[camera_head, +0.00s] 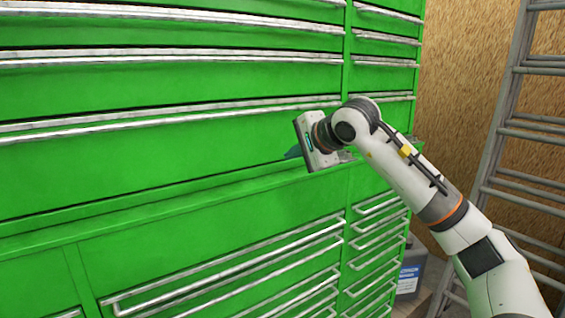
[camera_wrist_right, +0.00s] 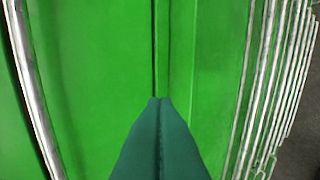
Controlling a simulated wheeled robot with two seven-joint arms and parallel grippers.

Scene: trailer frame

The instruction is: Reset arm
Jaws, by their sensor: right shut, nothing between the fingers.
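My right arm comes in from the lower right in the head view and reaches up to the green tool cabinet (camera_head: 200,215). My right gripper (camera_head: 291,153) is in front of the cabinet, near the ledge between its upper and lower drawers. In the right wrist view the teal fingers of the right gripper (camera_wrist_right: 158,103) are shut together with nothing between them. They point at the green cabinet face (camera_wrist_right: 95,70). I cannot tell whether the fingertips touch it. My left gripper is in neither view.
Long silver drawer handles (camera_head: 170,115) run across the upper drawers. More handles (camera_head: 230,265) stick out below. A grey ladder (camera_head: 500,130) leans at the right before a brown wall (camera_head: 465,75). A dark container with a label (camera_head: 409,278) stands on the floor beside the cabinet.

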